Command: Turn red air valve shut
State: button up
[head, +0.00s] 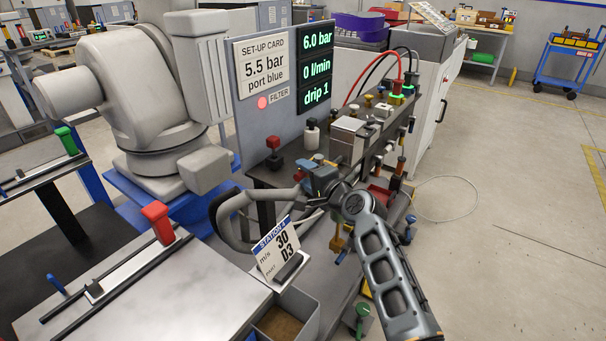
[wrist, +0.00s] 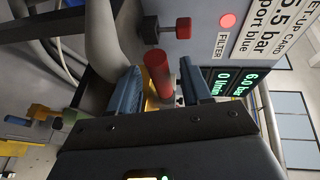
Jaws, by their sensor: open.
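My gripper (head: 318,181) is open over the near left end of the dark fixture bench. In the wrist view, a red cylinder (wrist: 158,72) stands between the open fingers (wrist: 160,83). A gap shows on its right, and contact on its left cannot be told. Just beyond the fingertips is a red-topped knob (wrist: 183,28) with a dark base. It also shows in the head view (head: 275,143), upright below the display panel. I cannot tell which of these two is the air valve.
A panel (head: 270,70) with a lit red lamp and green readouts stands behind. A grey curved tube (head: 235,215) and a station card (head: 276,248) are left of my gripper. Several fittings and a metal block (head: 348,138) crowd the right. Open floor lies farther right.

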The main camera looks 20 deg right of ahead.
jog(key=shift+x, duration=0.85)
jog(key=shift+c, duration=0.2)
grip_shut()
